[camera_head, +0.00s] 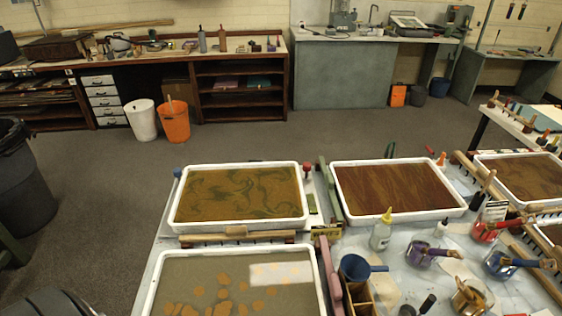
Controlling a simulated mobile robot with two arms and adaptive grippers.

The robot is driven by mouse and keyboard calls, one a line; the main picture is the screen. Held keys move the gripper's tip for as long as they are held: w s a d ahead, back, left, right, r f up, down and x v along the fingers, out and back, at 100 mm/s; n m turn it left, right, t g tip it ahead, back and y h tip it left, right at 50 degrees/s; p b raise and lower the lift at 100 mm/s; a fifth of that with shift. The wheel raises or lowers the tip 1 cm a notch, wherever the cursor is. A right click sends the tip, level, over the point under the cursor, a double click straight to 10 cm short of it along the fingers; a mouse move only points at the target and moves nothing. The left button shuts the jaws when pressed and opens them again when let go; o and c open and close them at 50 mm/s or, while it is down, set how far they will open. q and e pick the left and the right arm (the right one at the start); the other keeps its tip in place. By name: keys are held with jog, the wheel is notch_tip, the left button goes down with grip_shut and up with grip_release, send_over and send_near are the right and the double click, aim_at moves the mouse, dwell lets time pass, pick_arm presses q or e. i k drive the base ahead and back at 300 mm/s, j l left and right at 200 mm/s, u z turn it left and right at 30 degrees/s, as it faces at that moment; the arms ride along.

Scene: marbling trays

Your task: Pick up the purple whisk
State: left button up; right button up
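A purple-handled tool (438,251), perhaps the purple whisk, rests in or across a small clear cup (419,260) on the table at right. Its head is too small to tell whether it is a whisk. Another cup (470,298) near the bottom edge also holds a tool with a dark, purplish part. Neither of my grippers shows in the head view.
White-rimmed marbling trays (240,226) fill much of the table. A blue pot (355,268), a yellow-capped bottle (381,234) and red (487,232) and blue (499,265) cups crowd the right side. Open floor (270,140) lies behind the table.

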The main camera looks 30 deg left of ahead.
aim_at(424, 251)
jog(key=u, duration=0.95)
jog(key=z, duration=1.25)
jog(key=i+l+u, duration=0.35)
jog(key=l, duration=0.2)
jog(key=i+l+u, duration=0.35)
jog(key=l, duration=0.3)
jog(key=i+l+u, duration=0.15)
jog(key=l, duration=0.15)
jog(key=k+l, duration=0.1)
jog(key=k, duration=0.3)
jog(key=k+l, duration=0.15)
jog(key=k, duration=0.5)
jog(key=i, duration=0.7)
